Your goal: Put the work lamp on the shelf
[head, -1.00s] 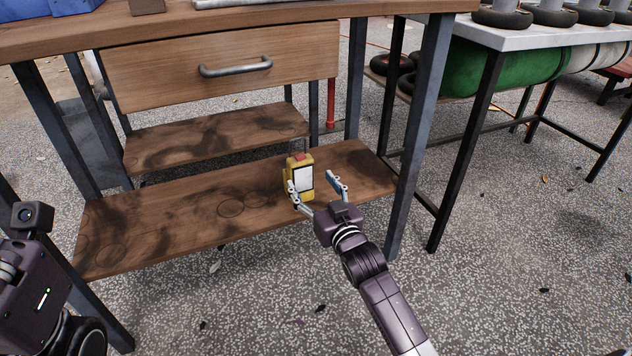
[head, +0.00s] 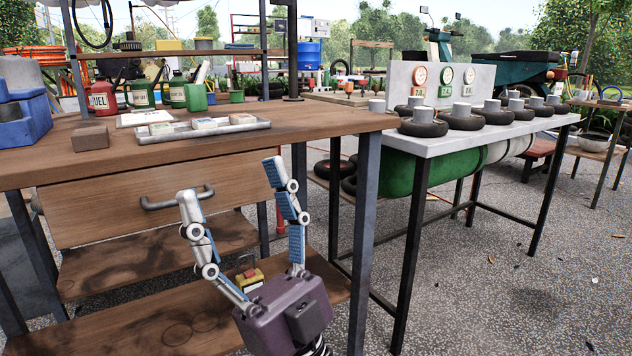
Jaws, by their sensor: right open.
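The yellow work lamp (head: 248,277) stands on the lower wooden shelf (head: 165,330) under the workbench. Only its top shows; my right gripper's palm and finger hide the rest. My right gripper (head: 233,182) is open and empty, fingers pointing up, in front of the bench drawer. It is nearer the camera than the lamp and looks apart from it. My left gripper is out of view.
The workbench top (head: 100,163) holds a tray (head: 195,133), cans and a brown block (head: 90,138). A raised shelf (head: 190,52) runs along its back. A drawer handle (head: 178,199) juts out behind my fingers.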

